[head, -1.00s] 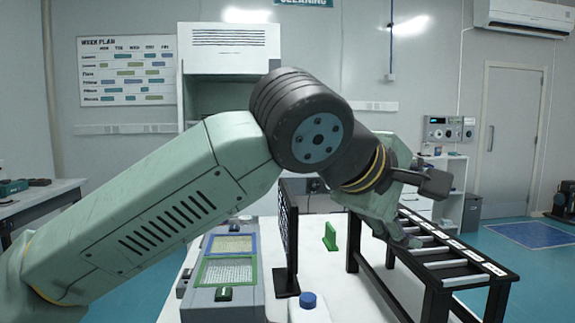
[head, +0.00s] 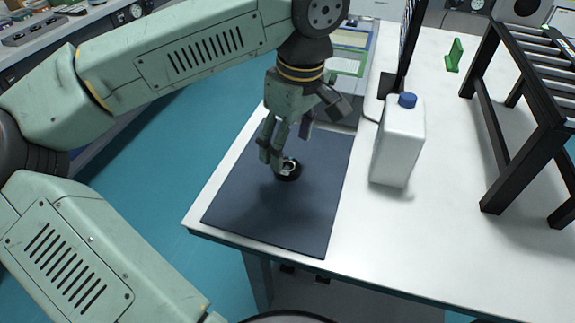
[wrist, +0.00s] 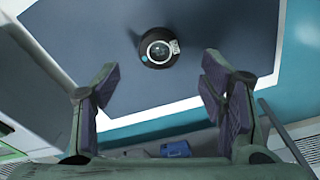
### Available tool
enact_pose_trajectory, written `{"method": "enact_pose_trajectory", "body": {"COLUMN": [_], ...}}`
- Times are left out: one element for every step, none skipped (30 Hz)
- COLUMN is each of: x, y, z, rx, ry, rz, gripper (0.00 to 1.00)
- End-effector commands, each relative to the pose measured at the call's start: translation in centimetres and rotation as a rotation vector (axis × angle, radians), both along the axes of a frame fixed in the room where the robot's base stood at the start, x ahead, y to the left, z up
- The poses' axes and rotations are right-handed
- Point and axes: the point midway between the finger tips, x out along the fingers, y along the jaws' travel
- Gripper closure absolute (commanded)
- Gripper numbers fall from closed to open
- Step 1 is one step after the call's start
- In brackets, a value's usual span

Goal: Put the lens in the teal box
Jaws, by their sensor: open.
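The lens (head: 288,170) is a small black round piece with a pale ring on top. It sits on the dark blue mat (head: 260,210) at the table's near corner. My gripper (head: 284,160) is above the mat by the lens, fingers pointing down, and partly overlaps it in the head view. In the wrist view the lens (wrist: 157,48) lies ahead of my open fingers (wrist: 165,95), with nothing between them. I cannot make out a teal box in these frames.
A white bottle with a blue cap (head: 398,140) stands right of the mat. A black rack with rollers (head: 530,85) is at the right. A green piece (head: 454,55) stands at the back. The white table (head: 450,220) is clear at front right.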

Motion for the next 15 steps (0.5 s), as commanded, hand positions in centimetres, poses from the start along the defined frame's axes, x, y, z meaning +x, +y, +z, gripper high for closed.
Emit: {"method": "enact_pose_trajectory", "body": {"x": [0.0, -0.1, -0.1, -0.1, -0.1, -0.1, 0.0, 0.1, 0.1, 0.1, 0.1, 0.2, 0.2, 0.2, 0.2], "y": [0.0, 0.0, 0.0, 0.0, 0.0, 0.0, 0.1, 0.1, 0.2, 0.2, 0.2, 0.2, 0.2, 0.2, 0.2], "z": [-0.3, -0.7, -1.2, -1.6, -2.1, -2.7, -3.3, -3.7, -4.2, -4.5, -4.7, -4.9, -5.0, -5.0, -5.0], "rx": [0.0, 0.0, 0.001, 0.0, 0.0, -0.001, -0.001, 0.0, 0.0, -0.001, -0.001, -0.002, -0.001, -0.001, -0.001], "ry": [0.001, 0.004, 0.004, 0.003, 0.004, 0.004, 0.003, 0.003, 0.001, 0.002, 0.002, 0.001, 0.0, 0.0, -0.001], "rz": [-0.001, -0.001, -0.002, -0.002, -0.001, -0.001, 0.0, 0.001, 0.001, 0.001, 0.001, 0.0, 0.0, 0.0, 0.0], "gripper": [0.35, 0.35, 0.35, 0.35, 0.35, 0.35, 0.35, 0.35, 0.35, 0.35, 0.35, 0.35, 0.35, 0.35, 0.35]}}
